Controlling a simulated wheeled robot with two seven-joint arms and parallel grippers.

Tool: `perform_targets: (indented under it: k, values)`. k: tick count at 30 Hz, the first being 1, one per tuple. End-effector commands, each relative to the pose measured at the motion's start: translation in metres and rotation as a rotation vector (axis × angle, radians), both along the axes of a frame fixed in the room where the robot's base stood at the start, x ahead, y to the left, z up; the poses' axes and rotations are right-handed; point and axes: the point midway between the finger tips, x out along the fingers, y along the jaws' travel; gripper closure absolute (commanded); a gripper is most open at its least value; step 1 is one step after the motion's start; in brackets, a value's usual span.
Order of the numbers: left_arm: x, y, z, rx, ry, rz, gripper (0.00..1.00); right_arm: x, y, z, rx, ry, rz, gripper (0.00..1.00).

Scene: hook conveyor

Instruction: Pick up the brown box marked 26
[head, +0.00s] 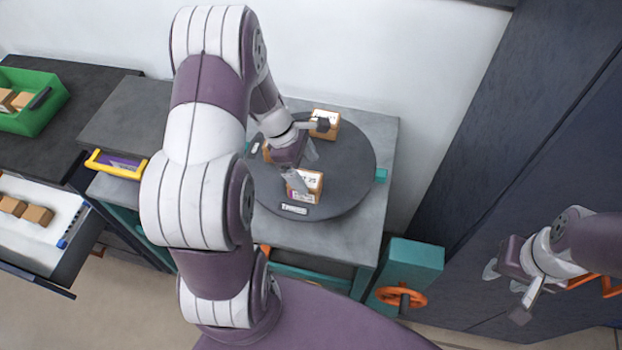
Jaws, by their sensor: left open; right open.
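Small brown boxes stand on a dark round turntable (352,165). The front box (308,187) has a white label with a number that looks like 25 or 26; I cannot read it surely. A second box (326,130) stands at the back, partly covered by my gripper parts. A third box (267,153) is mostly hidden behind my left arm. My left gripper (305,166) is open over the turntable, its near finger in front of or close to the front box; contact cannot be told. My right gripper (505,292) is open and empty at the far right, away from the boxes.
The turntable sits on a grey table (384,135) with a small tag (294,209) at the front. A teal post with an orange wheel (402,297) and dark cabinets (520,130) are right.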

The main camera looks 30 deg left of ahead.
Motion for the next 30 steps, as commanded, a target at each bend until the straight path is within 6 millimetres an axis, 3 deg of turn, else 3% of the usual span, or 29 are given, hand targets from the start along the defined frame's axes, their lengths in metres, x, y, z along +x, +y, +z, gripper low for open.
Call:
perform_targets:
  k: [9, 17, 22, 23, 30]
  values:
    - [-0.003, -0.02, -0.046, 0.001, 0.001, -0.003, 0.12, 0.0, 0.0, 0.01, 0.0, -0.001, 0.0, 0.57]
    - [-0.002, -0.021, -0.052, 0.002, -0.002, -0.002, 0.12, 0.0, 0.0, 0.009, 0.0, -0.001, 0.0, 0.57]
    - [-0.002, -0.021, -0.052, 0.002, -0.002, -0.002, 0.64, 0.0, 0.0, 0.009, 0.0, -0.001, 0.0, 0.57]
    - [-0.002, -0.021, -0.052, 0.002, -0.002, -0.002, 0.7, 0.0, 0.0, 0.009, 0.0, -0.001, 0.0, 0.57]
    - [-0.002, -0.021, -0.051, 0.002, -0.002, -0.003, 0.71, 0.0, 0.0, 0.009, 0.0, -0.001, 0.0, 0.57]
